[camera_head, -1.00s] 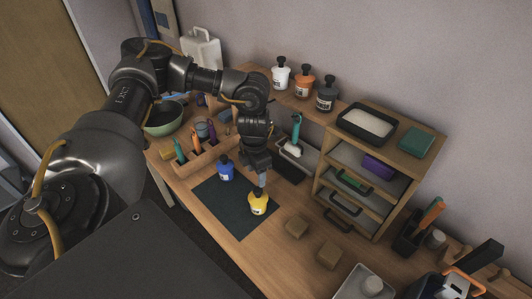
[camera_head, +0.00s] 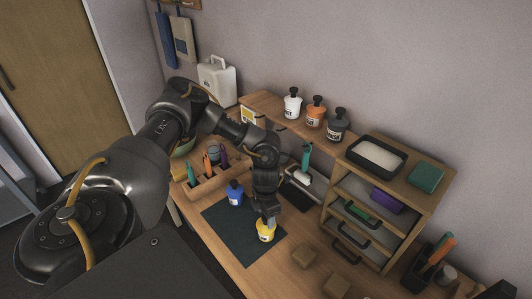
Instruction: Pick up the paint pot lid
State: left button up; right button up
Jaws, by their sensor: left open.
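A yellow paint pot (camera_head: 265,233) with a pale label stands upright on the dark mat (camera_head: 238,247). My left gripper (camera_head: 268,220) points down at the top of this pot and is open. Its fingers hide the pot's top, so I cannot tell whether they touch or surround a lid there. A blue paint pot (camera_head: 235,196) with a dark lid (camera_head: 235,184) stands on the mat, left of and behind the yellow one. My right gripper is out of view.
White (camera_head: 292,104), orange (camera_head: 315,115) and dark grey (camera_head: 337,126) pots with black lids stand on the back shelf. A wooden tool holder (camera_head: 212,184) is left of the mat.

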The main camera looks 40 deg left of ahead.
pick_arm(q)
jog(key=shift+w+f, duration=0.1)
jog(key=shift+f, duration=1.35)
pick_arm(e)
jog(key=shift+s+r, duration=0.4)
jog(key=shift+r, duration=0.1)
pick_arm(q)
jog(key=shift+c, duration=0.4)
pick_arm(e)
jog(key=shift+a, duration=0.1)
pick_arm(q)
jog(key=c, duration=0.9)
jog(key=shift+c, duration=0.2)
jog(key=shift+r, duration=0.15)
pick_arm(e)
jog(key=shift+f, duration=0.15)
